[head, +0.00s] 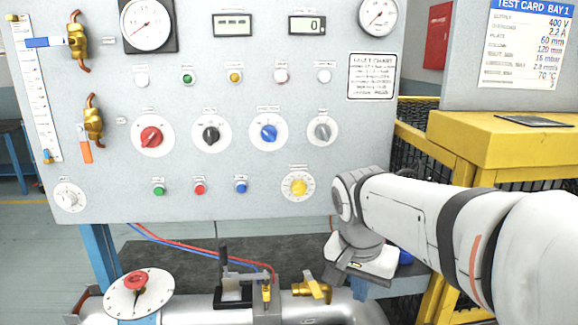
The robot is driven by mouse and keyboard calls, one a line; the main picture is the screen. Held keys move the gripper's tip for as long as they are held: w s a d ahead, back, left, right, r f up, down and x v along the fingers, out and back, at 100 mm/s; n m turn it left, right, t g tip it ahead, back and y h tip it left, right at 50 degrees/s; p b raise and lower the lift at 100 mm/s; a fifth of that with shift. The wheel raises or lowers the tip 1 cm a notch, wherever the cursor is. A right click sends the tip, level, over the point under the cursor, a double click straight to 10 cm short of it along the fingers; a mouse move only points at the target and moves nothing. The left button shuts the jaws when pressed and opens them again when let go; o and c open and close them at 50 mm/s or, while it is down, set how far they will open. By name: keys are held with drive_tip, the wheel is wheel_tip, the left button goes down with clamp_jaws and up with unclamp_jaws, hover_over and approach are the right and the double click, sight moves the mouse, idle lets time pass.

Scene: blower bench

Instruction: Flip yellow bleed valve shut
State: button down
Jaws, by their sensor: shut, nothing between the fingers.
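A brass valve (312,289) sits on the silver pipe at the bottom of the head view. Just left of it stands a small upright yellow lever (266,289). I cannot tell whether this lever belongs to that valve. On the panel, one brass valve has a blue handle (48,42) pointing left, and a lower one has an orange handle (86,152) hanging down. My gripper (346,275) is shut and empty, low in front of the panel and right of the pipe's brass valve. It appears apart from the valve; its fingertips are small and hard to make out.
The grey panel (215,205) carries gauges, knobs and buttons. A red handwheel on a white dial (118,303) and a black upright fitting (232,294) stand on the pipe (190,305). A yellow stand (490,140) is at right. Red and blue hoses run behind the pipe.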

drive_tip(key=s+d+f+n+t+y+p, duration=0.1)
drive_tip(key=s+f+n, duration=0.1)
drive_tip(key=s+n, duration=0.15)
drive_tip(key=s+d+f+n+y+p, duration=0.1)
drive_tip(key=s+f+n, duration=0.2)
drive_tip(key=s, duration=0.2)
wheel_tip(320, 180, up, 19)
drive_tip(key=m+g+y+p, duration=0.25)
drive_tip(key=m+p, duration=0.65)
drive_tip(key=m, duration=0.6)
hover_over(315, 290)
drive_tip(key=w+d, duration=0.3)
drive_tip(key=d, duration=0.5)
drive_tip(key=s+p+x, duration=0.1)
drive_tip(key=s+x, duration=0.1)
drive_tip(key=x, duration=1.8)
drive_tip(key=shift+f+g, duration=0.15)
drive_tip(key=shift+g, duration=0.3)
